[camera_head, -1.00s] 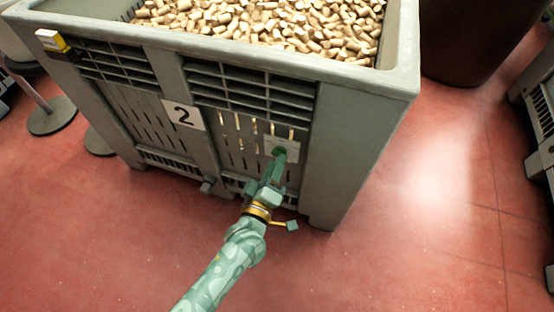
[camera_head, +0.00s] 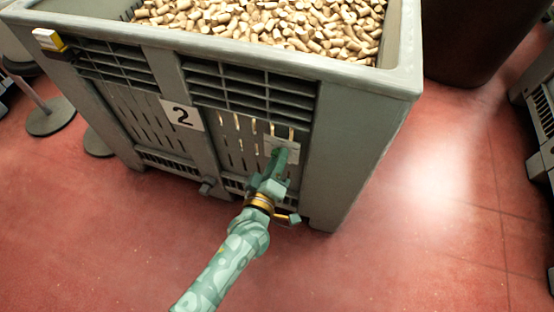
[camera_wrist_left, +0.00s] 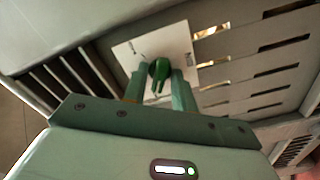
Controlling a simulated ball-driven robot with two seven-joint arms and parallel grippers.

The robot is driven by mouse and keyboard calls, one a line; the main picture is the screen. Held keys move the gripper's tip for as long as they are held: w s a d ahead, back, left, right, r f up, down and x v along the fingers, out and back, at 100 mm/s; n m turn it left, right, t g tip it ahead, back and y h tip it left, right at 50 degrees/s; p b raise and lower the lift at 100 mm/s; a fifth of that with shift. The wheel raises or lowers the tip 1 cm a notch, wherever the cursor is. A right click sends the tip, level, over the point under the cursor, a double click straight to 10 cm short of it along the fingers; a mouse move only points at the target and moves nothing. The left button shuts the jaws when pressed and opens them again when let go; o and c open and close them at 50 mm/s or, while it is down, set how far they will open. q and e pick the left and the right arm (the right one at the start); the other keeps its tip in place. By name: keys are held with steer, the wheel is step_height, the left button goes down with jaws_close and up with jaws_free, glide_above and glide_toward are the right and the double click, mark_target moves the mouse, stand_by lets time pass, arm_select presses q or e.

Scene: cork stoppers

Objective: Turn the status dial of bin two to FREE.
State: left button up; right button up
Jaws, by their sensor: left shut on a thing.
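The grey bin two (camera_head: 345,150), with a black 2 on its label (camera_head: 183,115), stands in front of me. A white dial plate (camera_head: 292,146) sits low at the right of its front. The green dial (camera_wrist_left: 162,68) shows on the plate (camera_wrist_left: 127,54) in the left wrist view, its pointer end towards the gripper. My left gripper (camera_head: 281,155) is shut on the dial, one finger on each side; in the head view it mostly hides the dial. Marks on the plate are too small to read. My right gripper is not in view.
Corks (camera_head: 270,25) fill the bin. A yellow and white thing (camera_head: 50,40) is on its left rim. A stand's round base (camera_head: 52,116) is at left, a dark brown round container (camera_head: 480,40) behind at right. The red floor is clear in front.

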arm_select(q)
steer(key=m+p, duration=0.3)
steer(key=m, duration=0.8)
steer(key=shift+s+f+p, duration=0.1)
steer(key=shift+f+p, duration=0.05)
steer(key=shift+p, duration=0.15)
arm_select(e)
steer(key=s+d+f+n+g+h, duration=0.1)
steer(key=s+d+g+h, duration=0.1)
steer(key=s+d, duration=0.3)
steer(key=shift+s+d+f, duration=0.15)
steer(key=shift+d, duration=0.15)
arm_select(q)
steer(key=shift+m, duration=0.3)
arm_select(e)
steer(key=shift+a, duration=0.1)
arm_select(q)
steer(key=o, duration=0.7)
